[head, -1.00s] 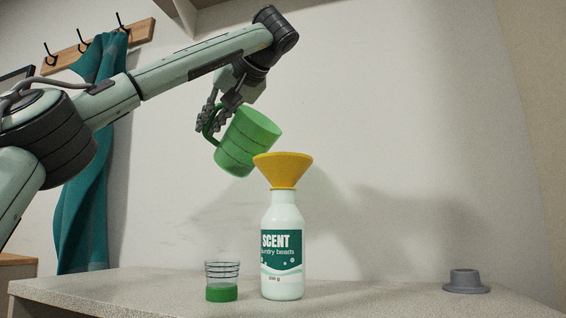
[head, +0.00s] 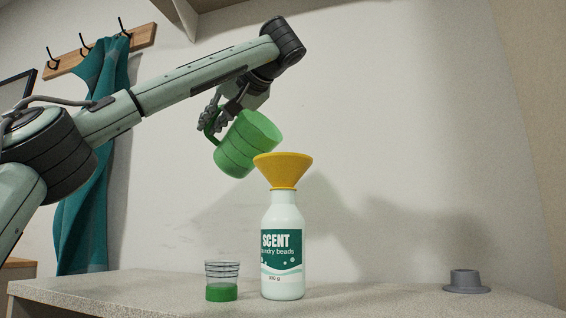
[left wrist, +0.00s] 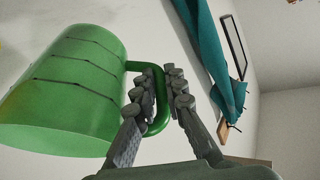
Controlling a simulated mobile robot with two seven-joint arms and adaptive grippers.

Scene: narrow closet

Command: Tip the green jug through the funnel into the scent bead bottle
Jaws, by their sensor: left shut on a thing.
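The green jug (head: 246,146) is tilted to the right, its open mouth up against or just beside the rim of the yellow funnel (head: 283,168). My left gripper (head: 213,116) is shut on the jug's handle; the left wrist view shows the fingers (left wrist: 160,100) around the handle, with the jug (left wrist: 66,92) to the left. The funnel sits upright in the neck of the white scent bead bottle (head: 283,262), which stands on the shelf top. The inside of the jug and of the funnel is hidden. My right gripper is not in view.
A clear measuring cup with green in its bottom (head: 221,281) stands just left of the bottle on the speckled counter (head: 120,285). A grey cap (head: 466,281) lies at the right. A teal cloth (head: 92,170) hangs from a hook rack (head: 100,50) at left.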

